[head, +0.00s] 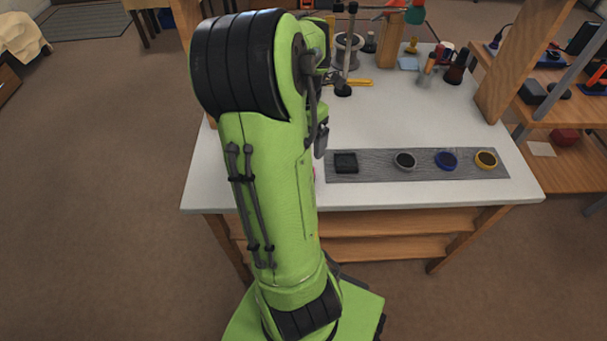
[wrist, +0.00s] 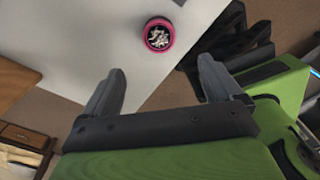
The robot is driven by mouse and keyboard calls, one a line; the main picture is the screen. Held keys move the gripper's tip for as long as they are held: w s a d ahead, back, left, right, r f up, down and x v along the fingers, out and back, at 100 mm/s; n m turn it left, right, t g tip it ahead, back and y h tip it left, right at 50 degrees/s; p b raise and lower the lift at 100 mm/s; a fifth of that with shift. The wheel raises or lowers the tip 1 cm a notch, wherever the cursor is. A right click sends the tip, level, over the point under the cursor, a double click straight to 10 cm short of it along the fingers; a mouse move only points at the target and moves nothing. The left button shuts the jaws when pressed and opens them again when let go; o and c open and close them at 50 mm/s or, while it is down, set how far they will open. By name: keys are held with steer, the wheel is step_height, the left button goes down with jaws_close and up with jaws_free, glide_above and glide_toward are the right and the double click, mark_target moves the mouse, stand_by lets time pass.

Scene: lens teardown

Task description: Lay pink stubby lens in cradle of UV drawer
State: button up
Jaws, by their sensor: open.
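The pink stubby lens (wrist: 158,35) shows in the wrist view as a short round pink ring with a pale, patterned inside. It stands on the white tabletop (wrist: 85,30), near the table's edge. My gripper (wrist: 161,82) is open, with its two fingers wide apart and nothing between them. The lens lies ahead of the fingertips, apart from both. In the head view my arm covers the gripper and nearly all of the lens. I cannot make out the UV drawer or its cradle in either view.
On the white table (head: 420,120) lies a grey mat (head: 375,168) with a black square piece (head: 346,162), a grey ring (head: 405,160), a blue ring (head: 446,160) and a yellow ring (head: 486,159). Stands and bottles (head: 456,67) crowd the back.

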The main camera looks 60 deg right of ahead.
step_height(320, 180, down, 9)
steer(key=b, duration=0.2)
steer(key=shift+w+r+b, duration=0.1)
steer(key=shift+b, duration=0.2)
step_height(320, 180, down, 5)
steer(key=shift+d+f+b, duration=0.1)
steer(key=shift+d+b, duration=0.05)
steer(key=shift+b, duration=1)
steer(key=shift+c, duration=1)
steer(key=c, duration=1.1)
step_height(320, 180, up, 10)
steer(key=p, duration=0.4)
steer(key=shift+r, duration=0.2)
